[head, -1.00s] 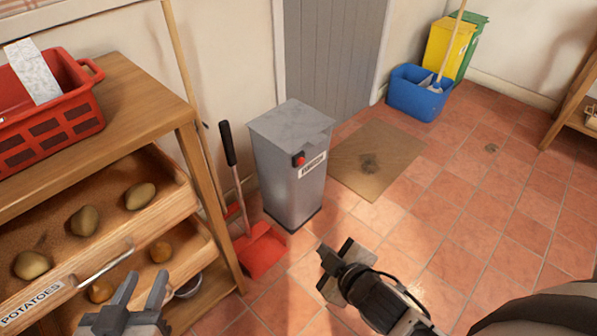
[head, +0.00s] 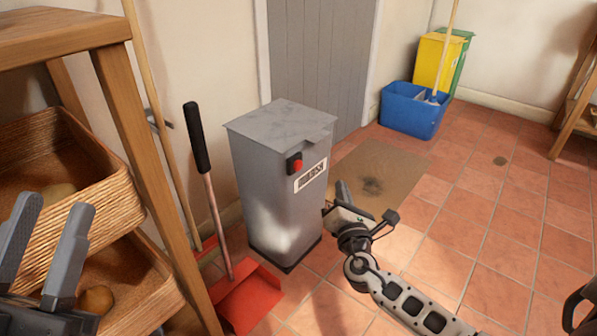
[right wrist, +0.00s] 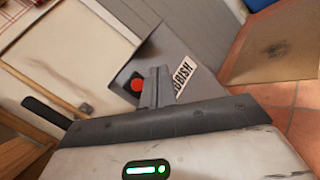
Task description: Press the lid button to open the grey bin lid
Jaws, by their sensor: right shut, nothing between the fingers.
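The grey bin (head: 268,190) stands on the tiles with its lid (head: 283,121) shut. On its front, near the top, are the red lid button (head: 297,166) in a dark housing and a white label (head: 311,175). My right gripper (head: 342,193) is shut and empty, just right of the bin's front and lower than the button. In the right wrist view the shut fingertips (right wrist: 155,72) appear beside the red button (right wrist: 138,85) and cover part of the label; I cannot see contact. My left gripper (head: 54,208) is open and empty at the lower left, before the shelf.
A wooden shelf (head: 120,90) with wicker drawers fills the left. A red dustpan (head: 245,298) with a long handle stands between shelf and bin. A mat (head: 375,180), blue bucket (head: 411,112) and yellow bin (head: 438,62) lie behind.

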